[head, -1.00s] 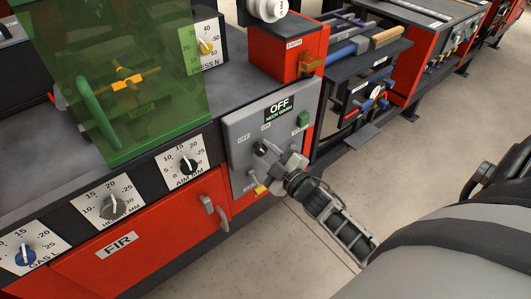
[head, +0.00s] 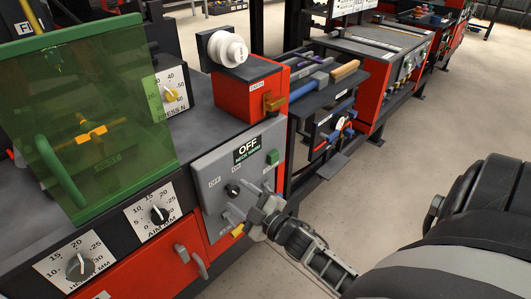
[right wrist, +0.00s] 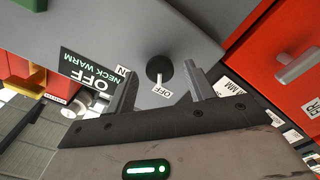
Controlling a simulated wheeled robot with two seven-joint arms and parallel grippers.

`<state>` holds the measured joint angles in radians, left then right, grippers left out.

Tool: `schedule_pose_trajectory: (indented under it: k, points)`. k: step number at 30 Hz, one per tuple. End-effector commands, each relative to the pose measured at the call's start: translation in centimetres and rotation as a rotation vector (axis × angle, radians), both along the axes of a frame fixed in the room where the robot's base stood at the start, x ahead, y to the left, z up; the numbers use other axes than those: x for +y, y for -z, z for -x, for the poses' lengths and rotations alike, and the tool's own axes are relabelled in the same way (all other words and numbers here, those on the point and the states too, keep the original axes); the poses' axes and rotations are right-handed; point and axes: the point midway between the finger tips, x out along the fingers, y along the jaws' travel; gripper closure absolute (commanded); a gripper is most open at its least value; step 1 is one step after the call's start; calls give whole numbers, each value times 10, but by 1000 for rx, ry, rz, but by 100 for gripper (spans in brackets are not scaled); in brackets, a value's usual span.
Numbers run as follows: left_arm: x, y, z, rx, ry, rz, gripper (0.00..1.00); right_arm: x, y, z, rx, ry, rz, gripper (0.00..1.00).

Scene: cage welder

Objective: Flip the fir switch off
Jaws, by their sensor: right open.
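A grey panel (head: 208,165) on the red machine carries a black switch knob (head: 232,190) with OFF and ON labels. Above it a dark sign (head: 247,150) reads "OFF, NECK WARM". In the right wrist view the knob (right wrist: 155,66) shows a short pale lever pointing toward the OFF label (right wrist: 161,92). My right gripper (head: 246,202) is open in front of the panel, and its fingers (right wrist: 160,82) stand on either side of the knob. Whether they touch it I cannot tell. A FIR label is cut off at the head view's bottom edge. My left gripper is not in view.
A green button (head: 272,157) sits at the panel's upper right. A red box (head: 250,90) stands above the panel. A grey door handle (head: 190,260) is at lower left. A green guard (head: 90,120) stands on the machine's top.

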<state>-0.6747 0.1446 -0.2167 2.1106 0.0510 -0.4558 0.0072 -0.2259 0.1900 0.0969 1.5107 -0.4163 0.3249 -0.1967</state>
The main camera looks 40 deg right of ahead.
Motion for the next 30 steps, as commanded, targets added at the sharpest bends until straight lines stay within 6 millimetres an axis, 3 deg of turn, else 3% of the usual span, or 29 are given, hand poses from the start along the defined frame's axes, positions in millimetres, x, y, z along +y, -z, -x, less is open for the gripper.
schedule_pose_trajectory:
  k: [15,21,30]
  points:
    - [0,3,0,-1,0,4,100,-9,1,118,4,1,-1,47]
    - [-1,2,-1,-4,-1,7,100,-11,1,140,2,2,0,47]
    - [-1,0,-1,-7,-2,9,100,-11,0,145,1,1,0,47]
